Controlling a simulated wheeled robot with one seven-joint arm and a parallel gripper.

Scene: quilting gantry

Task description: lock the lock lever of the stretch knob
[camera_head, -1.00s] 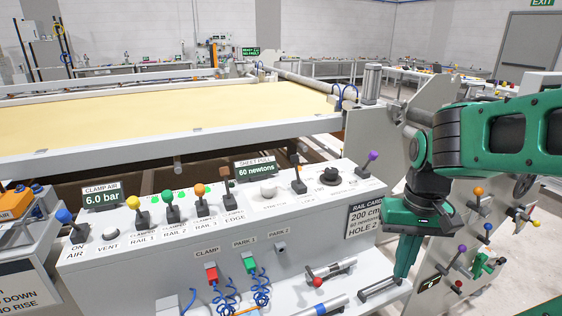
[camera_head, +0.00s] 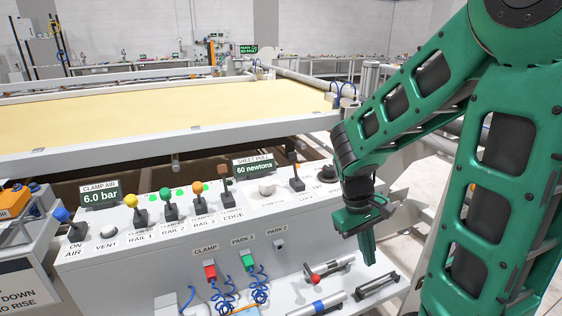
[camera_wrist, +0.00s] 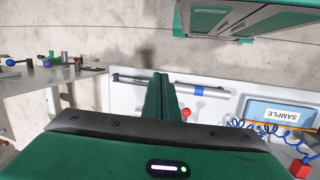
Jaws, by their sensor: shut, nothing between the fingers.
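The stretch knob (camera_head: 267,188) is a pale round knob on the sloped top of the white console, below the 60 newtons display. The lever (camera_head: 295,172) just right of it, dark with a black grip, stands nearly upright; its label is too small to read surely, but it appears to be the lock lever. My gripper (camera_head: 368,262) points down, right of and nearer than this lever, clear of it, in front of the console's right end. Its green fingers (camera_wrist: 162,92) are together and empty in the wrist view. The knob and lever do not show there.
A black knob (camera_head: 327,173) sits close to my wrist. Coloured levers, such as the orange-tipped one (camera_head: 197,188), line the console's left. Tools, including a red-tipped one (camera_head: 328,268), lie on the shelf below. My arm covers the console's right end.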

